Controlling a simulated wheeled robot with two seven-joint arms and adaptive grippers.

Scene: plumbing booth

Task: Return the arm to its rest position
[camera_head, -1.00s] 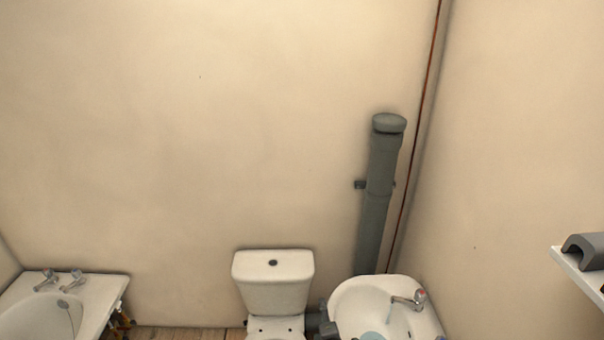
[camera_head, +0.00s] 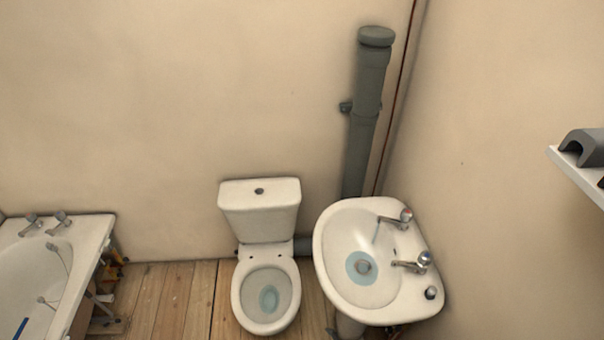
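Neither of my grippers and no part of my arms shows in the head view. Whether they are open, shut or holding something is hidden from me. The view looks down into the corner of a plumbing booth.
A sink (camera_head: 335,238) with two taps stands right of centre. A toilet (camera_head: 260,208) stands left of it, and a bathtub (camera_head: 95,232) is at the left edge. A grey soil pipe (camera_head: 366,115) rises behind the sink. A white shelf (camera_head: 578,178) juts out at right. Wooden floor (camera_head: 180,290) is bare between bath and toilet.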

